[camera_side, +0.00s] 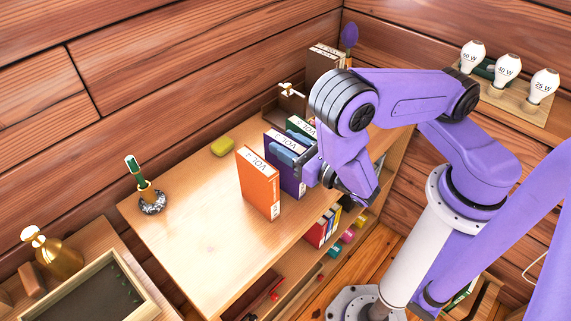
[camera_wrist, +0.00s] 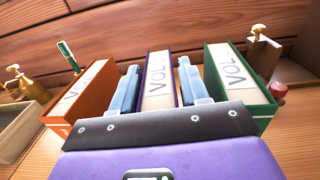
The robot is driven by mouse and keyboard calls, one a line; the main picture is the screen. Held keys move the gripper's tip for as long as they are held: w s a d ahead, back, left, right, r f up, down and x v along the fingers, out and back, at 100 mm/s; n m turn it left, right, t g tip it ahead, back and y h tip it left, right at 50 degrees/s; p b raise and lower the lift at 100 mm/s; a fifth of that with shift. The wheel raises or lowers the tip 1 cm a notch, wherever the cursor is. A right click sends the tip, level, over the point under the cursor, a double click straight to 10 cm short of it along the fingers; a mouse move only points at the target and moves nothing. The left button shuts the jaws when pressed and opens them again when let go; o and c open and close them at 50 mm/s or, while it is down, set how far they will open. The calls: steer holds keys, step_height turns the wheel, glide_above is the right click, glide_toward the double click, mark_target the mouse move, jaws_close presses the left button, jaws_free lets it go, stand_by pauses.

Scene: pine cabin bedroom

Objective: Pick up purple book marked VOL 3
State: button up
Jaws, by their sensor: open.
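The purple book (camera_side: 292,181) stands upright on the wooden shelf top, between an orange book (camera_side: 259,184) and a green book (camera_side: 299,125). Its spine label reads VOL, but I cannot read the number clearly. In the wrist view the purple book (camera_wrist: 158,72) shows its pale top between my two blue fingers. My gripper (camera_wrist: 159,88) is open, with one finger on each side of the purple book. The orange book (camera_wrist: 90,98) is left of the fingers and the green book (camera_wrist: 238,80) is right. My gripper's dark palm hides the purple book's near end.
A yellow block (camera_side: 222,145) lies behind the books. A pen in a holder (camera_side: 150,200) stands at the shelf's left corner. Brown books (camera_side: 325,60) stand at the back. Labelled bulbs (camera_side: 508,68) sit on a wall rack at right. The shelf top's front left is clear.

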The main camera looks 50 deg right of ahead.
jaws_close()
steer(key=shift+r, duration=0.15)
